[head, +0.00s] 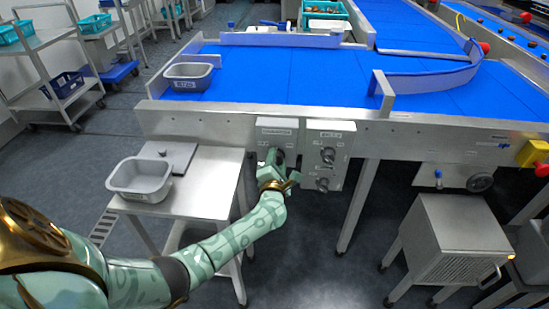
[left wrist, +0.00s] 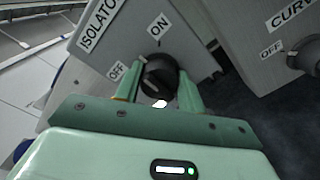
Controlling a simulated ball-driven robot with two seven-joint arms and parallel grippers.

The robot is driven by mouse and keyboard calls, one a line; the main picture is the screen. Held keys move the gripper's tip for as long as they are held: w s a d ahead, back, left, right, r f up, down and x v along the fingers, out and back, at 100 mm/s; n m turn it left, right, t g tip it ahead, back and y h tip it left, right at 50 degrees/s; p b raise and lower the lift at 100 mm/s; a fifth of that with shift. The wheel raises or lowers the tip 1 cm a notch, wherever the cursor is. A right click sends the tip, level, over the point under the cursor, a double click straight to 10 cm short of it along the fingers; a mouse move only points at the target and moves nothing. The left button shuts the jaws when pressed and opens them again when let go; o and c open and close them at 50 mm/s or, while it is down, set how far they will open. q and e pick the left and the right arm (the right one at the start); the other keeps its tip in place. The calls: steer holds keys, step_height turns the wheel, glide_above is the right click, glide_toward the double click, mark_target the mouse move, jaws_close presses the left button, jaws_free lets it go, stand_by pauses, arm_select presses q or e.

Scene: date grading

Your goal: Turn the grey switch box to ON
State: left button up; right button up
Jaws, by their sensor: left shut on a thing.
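The grey switch box (head: 277,126) is mounted on the front of the conveyor frame. In the left wrist view the box (left wrist: 130,38) carries the label ISOLATO..., cut off at the edge, with ON and OFF marks around a black knob (left wrist: 158,77). A pale mark on the knob's rim seems to lie between OFF and ON; I cannot tell its exact setting. My left gripper (head: 275,170) reaches the box from below, its fingers on either side of the knob and shut on it. It also shows in the left wrist view (left wrist: 160,92). My right gripper is out of view.
A second grey box (head: 327,140) with dark knobs sits close on the right. A steel side table (head: 205,185) with a grey tub (head: 140,190) stands at left. The blue belt (head: 290,75) is above; a steel cabinet (head: 450,240) stands lower right.

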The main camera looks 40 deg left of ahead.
arm_select(q)
steer(key=m+p, duration=0.2)
steer(key=m, duration=0.2)
steer(key=shift+m, duration=0.3)
steer(key=m, duration=0.1)
steer(key=m+p, duration=0.1)
steer(key=m, duration=0.1)
steer(key=shift+f+m, duration=0.25)
steer(key=shift+m, duration=0.05)
steer(key=shift+d, duration=0.1)
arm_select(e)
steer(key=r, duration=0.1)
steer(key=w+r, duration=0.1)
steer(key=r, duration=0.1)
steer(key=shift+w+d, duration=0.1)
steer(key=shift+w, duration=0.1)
arm_select(q)
steer(key=shift+s+m, duration=0.1)
steer(key=shift+m, duration=0.3)
steer(key=o, duration=1)
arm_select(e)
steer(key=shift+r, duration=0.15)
